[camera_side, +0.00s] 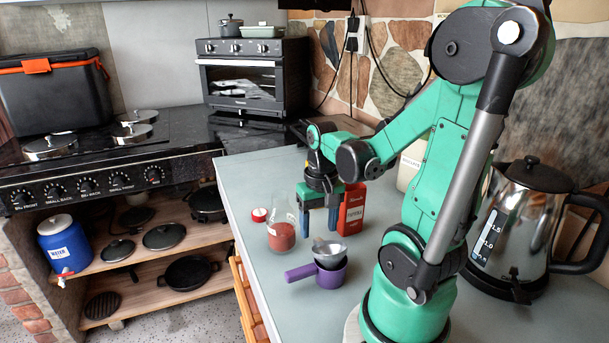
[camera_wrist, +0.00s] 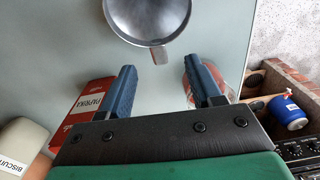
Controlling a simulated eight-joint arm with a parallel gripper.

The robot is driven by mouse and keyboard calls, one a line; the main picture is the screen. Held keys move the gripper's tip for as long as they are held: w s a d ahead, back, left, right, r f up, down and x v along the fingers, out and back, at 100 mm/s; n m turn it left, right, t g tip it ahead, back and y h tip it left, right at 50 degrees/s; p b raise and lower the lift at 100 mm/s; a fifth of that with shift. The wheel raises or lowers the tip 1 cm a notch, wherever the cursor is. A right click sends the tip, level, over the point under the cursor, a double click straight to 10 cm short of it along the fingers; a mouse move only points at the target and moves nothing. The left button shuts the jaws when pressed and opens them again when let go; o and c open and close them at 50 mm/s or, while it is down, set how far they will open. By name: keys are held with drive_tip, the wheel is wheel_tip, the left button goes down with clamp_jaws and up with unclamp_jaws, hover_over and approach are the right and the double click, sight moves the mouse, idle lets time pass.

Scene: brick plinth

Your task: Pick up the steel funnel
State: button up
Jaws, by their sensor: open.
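The steel funnel (camera_side: 328,247) rests mouth up in or on a purple measuring cup (camera_side: 333,278) on the counter; its lower part is hidden. In the wrist view the funnel (camera_wrist: 148,16) is a round grey bowl at the top edge, partly cut off, with a small tab pointing toward my jaws. My gripper (camera_side: 318,224) is open and empty, pointing down behind the funnel in the side view. In the wrist view my gripper (camera_wrist: 163,72) has its blue fingers wide apart, with the funnel's tab beyond and between the fingertips.
A glass jar of red powder (camera_side: 281,236) stands left of my fingers, its red lid (camera_side: 259,214) behind it. A red paprika box (camera_side: 352,212) stands close on the right. A kettle (camera_side: 515,235) is far right.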

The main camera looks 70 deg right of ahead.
sight(318, 238)
drive_tip(key=shift+f, duration=1.85)
clamp_jaws()
